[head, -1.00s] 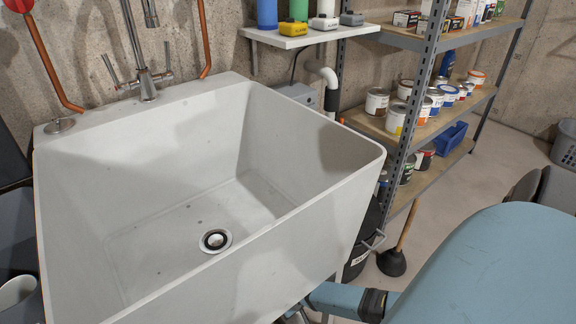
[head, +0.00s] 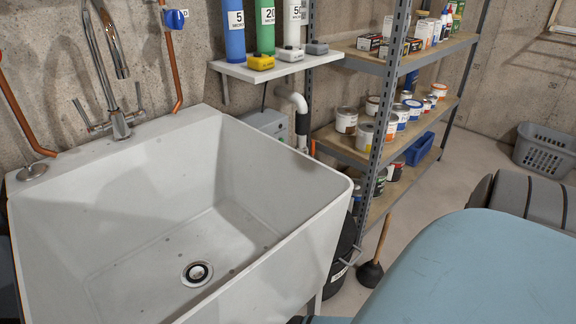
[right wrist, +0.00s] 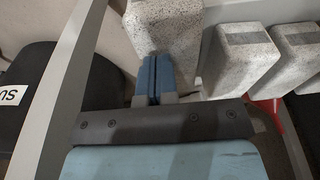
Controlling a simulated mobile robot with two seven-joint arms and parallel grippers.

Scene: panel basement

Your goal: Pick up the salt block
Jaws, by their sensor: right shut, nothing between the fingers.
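Several white, grey-speckled blocks that look like salt blocks show along the top of the right wrist view. The nearest salt block (right wrist: 165,30) is straight ahead of my right gripper (right wrist: 154,60). Two more speckled blocks (right wrist: 240,55) (right wrist: 296,52) stand to the right of it. The blue fingers of my right gripper are together and empty. Their tips overlap the nearest block's lower part in the picture; I cannot tell whether they touch it. No salt block is visible in the head view. My left gripper is not in view.
A deep sink (head: 330,200) fills the left of the head view. A metal shelf (head: 345,150) with cans and boxes stands right of it. A plunger (head: 371,274) stands on the floor, and a grey basket (head: 545,150) is far right. A black container (right wrist: 50,110) is left in the wrist view.

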